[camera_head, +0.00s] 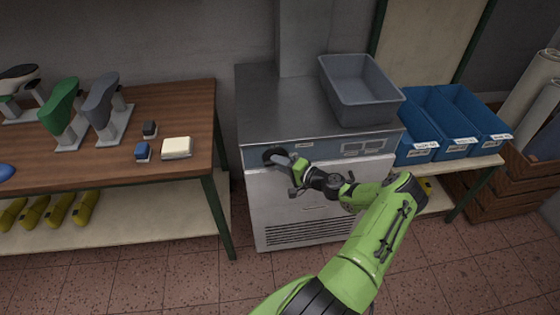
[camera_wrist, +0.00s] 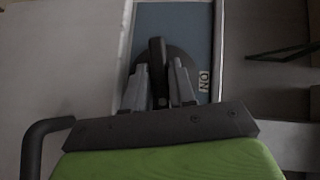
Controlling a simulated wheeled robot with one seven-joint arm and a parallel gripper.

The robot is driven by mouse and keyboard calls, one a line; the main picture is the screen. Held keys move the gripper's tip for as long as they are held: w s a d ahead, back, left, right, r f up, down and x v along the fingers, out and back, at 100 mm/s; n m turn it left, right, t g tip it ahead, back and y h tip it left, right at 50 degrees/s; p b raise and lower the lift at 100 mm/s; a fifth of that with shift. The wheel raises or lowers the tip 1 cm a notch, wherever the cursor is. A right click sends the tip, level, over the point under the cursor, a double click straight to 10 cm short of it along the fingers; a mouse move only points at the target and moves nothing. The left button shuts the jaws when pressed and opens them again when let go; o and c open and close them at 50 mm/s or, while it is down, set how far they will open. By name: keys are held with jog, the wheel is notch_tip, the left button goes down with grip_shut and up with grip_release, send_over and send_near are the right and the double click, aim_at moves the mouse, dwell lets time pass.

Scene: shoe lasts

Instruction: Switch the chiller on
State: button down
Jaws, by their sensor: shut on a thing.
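The chiller (camera_head: 318,205) is a metal cabinet with a steel top and a blue-grey control strip along its upper front. A dark round knob (camera_head: 272,155) sits at the left end of the strip. My gripper (camera_head: 286,161) is at this knob in the head view. In the wrist view my gripper (camera_wrist: 159,88) has its two fingers on either side of the knob's dark upright grip (camera_wrist: 156,58), shut on it. An "ON" label (camera_wrist: 204,80) shows to the right of the knob. The fingers hide part of the knob.
A grey bin (camera_head: 360,90) stands on the chiller top. Blue bins (camera_head: 440,125) stand on a shelf at right. At left, a wooden table (camera_head: 190,105) carries shoe lasts (camera_head: 103,100) on stands and small blocks. The tiled floor in front is clear.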

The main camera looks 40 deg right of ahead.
jog(key=shift+w+a+r+n+g+h+p, duration=0.1)
jog(key=shift+a+r+n+g+h+p, duration=0.1)
jog(key=shift+n+g+h, duration=1.2)
jog(key=shift+w+a+r+n+g+h+p, duration=0.1)
jog(key=shift+a+n+g+h+p, duration=0.1)
jog(key=shift+n+g+h, duration=1.1)
jog(key=shift+w+a+r+n+g+h+p, duration=0.1)
jog(key=shift+a+r+n+g+h+p, duration=0.1)
jog(key=shift+n+g+h, duration=1.15)
jog(key=shift+d+f+m+g, duration=0.1)
jog(key=shift+m+g, duration=0.15)
jog(key=shift+m, duration=0.1)
jog(key=c, duration=1)
grip_release()
jog(key=p+v, duration=0.1)
jog(key=v, duration=1.5)
